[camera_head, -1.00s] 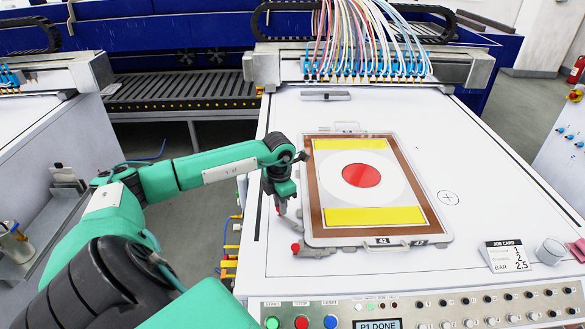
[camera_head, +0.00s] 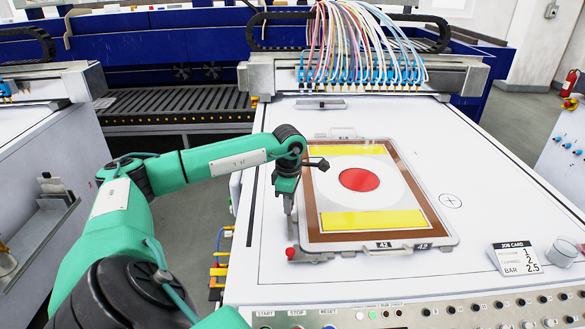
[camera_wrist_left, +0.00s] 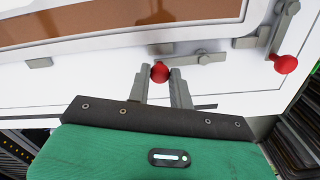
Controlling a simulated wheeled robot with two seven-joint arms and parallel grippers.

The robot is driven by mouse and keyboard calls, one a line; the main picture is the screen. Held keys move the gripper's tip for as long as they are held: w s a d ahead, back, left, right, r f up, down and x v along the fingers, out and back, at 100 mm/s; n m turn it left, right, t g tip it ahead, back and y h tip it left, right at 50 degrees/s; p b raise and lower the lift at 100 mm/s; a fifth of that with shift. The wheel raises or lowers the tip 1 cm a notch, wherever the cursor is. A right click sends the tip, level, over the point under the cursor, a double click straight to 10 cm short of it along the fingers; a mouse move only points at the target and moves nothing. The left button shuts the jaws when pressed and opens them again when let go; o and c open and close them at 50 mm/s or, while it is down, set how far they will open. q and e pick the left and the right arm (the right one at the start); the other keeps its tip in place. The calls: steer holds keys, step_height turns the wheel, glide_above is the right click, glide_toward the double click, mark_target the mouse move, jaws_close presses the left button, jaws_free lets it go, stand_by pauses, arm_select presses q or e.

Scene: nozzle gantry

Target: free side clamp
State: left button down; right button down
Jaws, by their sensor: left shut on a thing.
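A flat frame (camera_head: 311,215) with a brown border, yellow bars, a red disc and the label 42 lies on the white table. My left gripper (camera_head: 289,212) points down just left of the frame's left edge. In the left wrist view, its two fingers (camera_wrist_left: 159,80) are shut on the red knob (camera_wrist_left: 159,71) of the side clamp. The clamp's grey metal arm (camera_wrist_left: 204,57) lies beside the frame's edge. In the head view, my gripper hides this knob. A second clamp with a red knob (camera_head: 290,252) sits at the frame's near left corner; its knob also shows in the wrist view (camera_wrist_left: 285,64).
A gantry (camera_head: 440,68) with many coloured hoses spans the table's far end. A job card (camera_head: 515,258) and a grey cylinder (camera_head: 563,251) stand at the right. A button panel (camera_head: 400,313) runs along the near edge. The white table right of the frame is mostly clear.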

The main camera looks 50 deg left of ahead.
arm_select(q)
steer(key=shift+w+d+m, duration=0.1)
steer(key=shift+w+m, duration=0.05)
steer(key=shift+m, duration=0.15)
arm_select(e)
steer(key=shift+w, duration=0.2)
arm_select(q)
steer(key=c, duration=1.3)
jaws_free()
arm_select(e)
steer(key=shift+d, duration=0.1)
arm_select(q)
steer(key=shift+o, duration=0.2)
arm_select(e)
steer(key=shift+s, duration=0.1)
arm_select(q)
steer(key=shift+r, duration=0.3)
step_height(320, 180, up, 13)
steer(key=b, duration=0.1)
steer(key=shift+r, duration=0.15)
arm_select(e)
steer(key=shift+w, duration=0.35)
steer(key=shift+w, duration=0.4)
